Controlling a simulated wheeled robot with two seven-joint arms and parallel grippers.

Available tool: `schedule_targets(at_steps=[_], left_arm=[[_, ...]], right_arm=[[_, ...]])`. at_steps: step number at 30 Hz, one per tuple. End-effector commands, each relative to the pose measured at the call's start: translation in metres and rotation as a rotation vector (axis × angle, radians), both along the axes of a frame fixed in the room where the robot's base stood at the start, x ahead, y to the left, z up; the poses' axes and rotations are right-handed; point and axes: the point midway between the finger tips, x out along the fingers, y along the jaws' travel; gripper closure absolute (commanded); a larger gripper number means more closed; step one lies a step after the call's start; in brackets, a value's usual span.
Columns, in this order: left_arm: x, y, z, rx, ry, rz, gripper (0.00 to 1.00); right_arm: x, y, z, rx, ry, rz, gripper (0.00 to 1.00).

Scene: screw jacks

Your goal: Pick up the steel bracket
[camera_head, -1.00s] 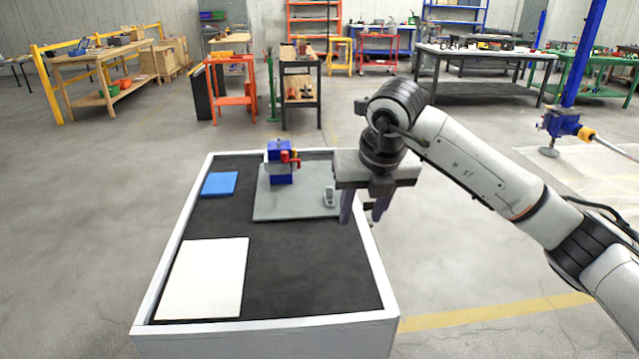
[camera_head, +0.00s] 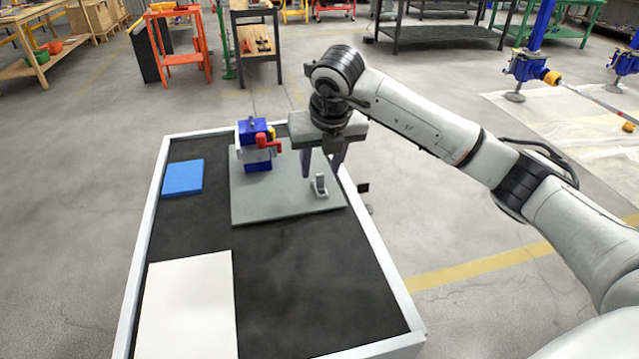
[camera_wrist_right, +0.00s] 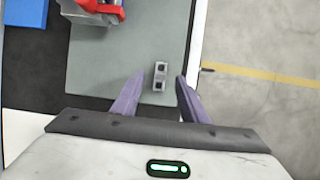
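The steel bracket (camera_head: 319,186) is a small grey L-shaped piece. It sits on the right part of the grey plate on the bench. In the right wrist view the bracket (camera_wrist_right: 160,77) shows two dark holes and lies between the lines of the fingertips. My right gripper (camera_head: 322,169) is open, with its purple fingers pointing down. It appears above and slightly behind the bracket in the head view, and I see no contact. My left gripper is not in view.
A blue vise (camera_head: 257,146) with a red handle stands at the plate's (camera_head: 265,205) back left. A blue block (camera_head: 183,178) and a white panel (camera_head: 188,305) lie to the left on the dark bench top (camera_head: 300,285). The bench has a raised white rim (camera_head: 385,265).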

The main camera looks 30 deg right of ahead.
Motion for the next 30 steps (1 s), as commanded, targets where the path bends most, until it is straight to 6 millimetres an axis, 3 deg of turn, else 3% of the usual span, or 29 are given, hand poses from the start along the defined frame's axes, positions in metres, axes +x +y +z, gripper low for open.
schedule_targets(at_steps=[9,18,25,30], left_arm=[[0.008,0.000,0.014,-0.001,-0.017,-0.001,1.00],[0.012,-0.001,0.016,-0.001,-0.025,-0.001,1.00],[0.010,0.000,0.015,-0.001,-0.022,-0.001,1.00],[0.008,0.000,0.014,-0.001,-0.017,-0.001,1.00]], right_arm=[[0.011,-0.006,-0.041,0.001,0.003,-0.001,0.60],[0.014,-0.006,-0.046,0.000,0.000,0.000,0.60],[0.013,-0.006,-0.046,0.000,0.001,0.000,0.99],[0.014,-0.006,-0.045,0.000,0.000,0.000,1.00]])
